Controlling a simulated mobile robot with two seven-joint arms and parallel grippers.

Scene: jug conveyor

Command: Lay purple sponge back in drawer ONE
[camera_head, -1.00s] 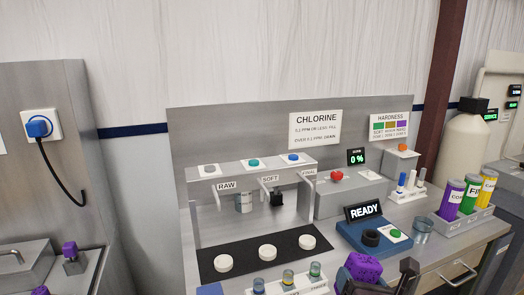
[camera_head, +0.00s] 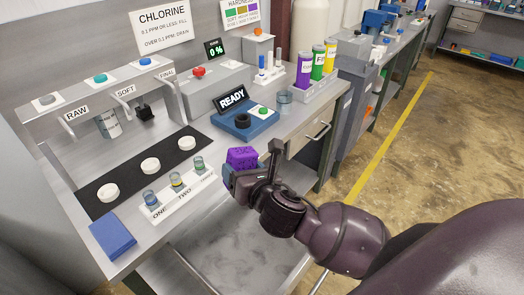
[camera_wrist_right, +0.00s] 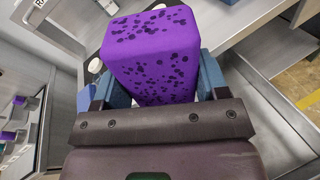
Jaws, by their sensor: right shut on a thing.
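The purple sponge (camera_head: 242,157) is a block with dark pores. My right gripper (camera_head: 252,168) is shut on it and holds it in front of the bench's front edge. In the right wrist view the sponge (camera_wrist_right: 155,50) sits between the two blue fingers of the gripper (camera_wrist_right: 160,85). An open drawer (camera_head: 225,255) with a grey, mottled bottom sticks out under the bench, below and in front of the sponge. It looks empty where it shows; my arm hides part of it. I see no number on it. My left gripper is out of view.
The READY unit (camera_head: 243,118) stands behind. A closed drawer (camera_head: 305,137) is to the right.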

